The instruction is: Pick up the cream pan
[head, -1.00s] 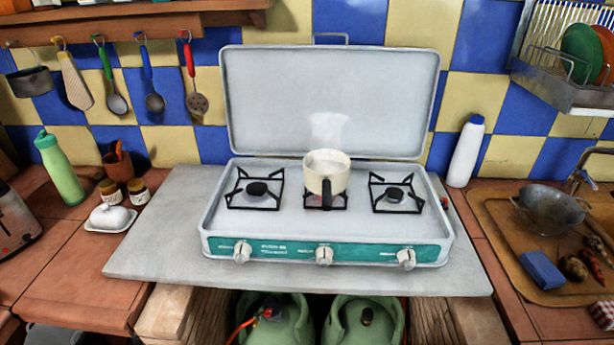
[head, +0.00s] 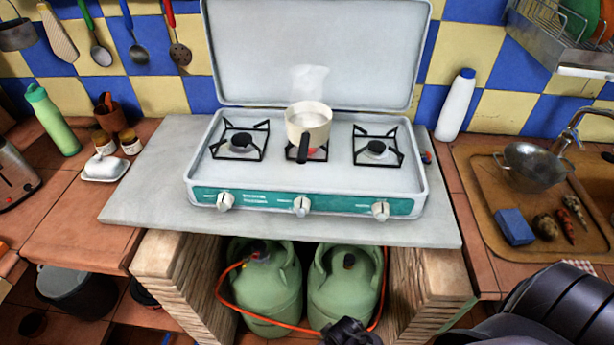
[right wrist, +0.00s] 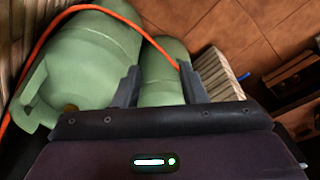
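The cream pan (head: 308,122) stands upright on the middle burner of the camping stove (head: 305,185). Its dark handle points toward me, and pale steam rises above it. A reddish glow shows under it. My right gripper (head: 352,334) is at the bottom edge of the head view, well below and in front of the pan, near the gas bottles. In the right wrist view my right gripper (right wrist: 159,70) has its two fingers apart with nothing between them. The pan is not in that view. My left gripper is not in view.
Two green gas bottles (head: 265,290) with an orange hose stand under the counter. The raised stove lid (head: 315,50) is behind the pan. The left burner (head: 240,142) and right burner (head: 377,148) are empty. A white bottle (head: 455,105) stands to the right.

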